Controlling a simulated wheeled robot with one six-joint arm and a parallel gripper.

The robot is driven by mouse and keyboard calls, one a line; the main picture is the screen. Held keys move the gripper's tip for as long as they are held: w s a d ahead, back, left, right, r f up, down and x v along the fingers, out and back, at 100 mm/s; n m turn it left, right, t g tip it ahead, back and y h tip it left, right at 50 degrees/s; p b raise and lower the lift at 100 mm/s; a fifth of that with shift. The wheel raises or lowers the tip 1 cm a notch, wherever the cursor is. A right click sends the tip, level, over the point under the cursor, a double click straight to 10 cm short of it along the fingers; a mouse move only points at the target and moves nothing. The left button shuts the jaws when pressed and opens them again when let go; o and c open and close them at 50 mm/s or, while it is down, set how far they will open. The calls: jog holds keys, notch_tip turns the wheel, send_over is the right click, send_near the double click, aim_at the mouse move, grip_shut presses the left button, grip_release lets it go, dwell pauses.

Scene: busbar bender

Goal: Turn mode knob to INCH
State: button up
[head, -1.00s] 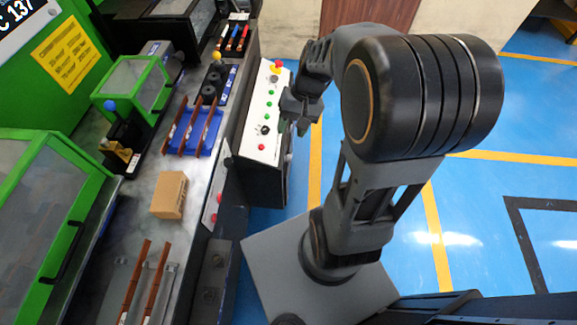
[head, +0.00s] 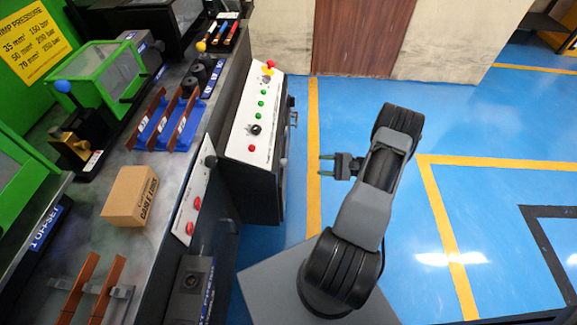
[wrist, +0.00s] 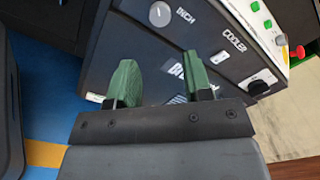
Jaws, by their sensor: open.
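In the wrist view, a round grey knob (wrist: 160,14) sits on the dark cabinet face beside the printed word INCH; which way it points is not clear. A black knob (wrist: 262,84) is on the same face near the word COOLER. In the head view this cabinet (head: 253,190) stands left of my gripper (head: 326,166), with a small light knob (head: 283,162) showing edge-on. My gripper is open and empty, apart from the cabinet, its fingers pointing toward it. The two green fingers also show in the wrist view (wrist: 160,80), with lettering between them partly hidden.
The cabinet's white sloping top panel (head: 240,143) carries green buttons, a black knob (head: 255,130), a red button and a red emergency stop (head: 270,65). Blue floor with yellow lines is open to the right.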

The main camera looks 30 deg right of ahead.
aim_at(284, 163)
jog(key=x, duration=1.2)
jog(key=shift+a+b, duration=0.35)
jog(key=shift+a, duration=0.05)
jog(key=shift+w, duration=0.1)
jog(key=shift+c, duration=0.4)
jog(key=c, duration=0.6)
jog(key=shift+o, duration=0.2)
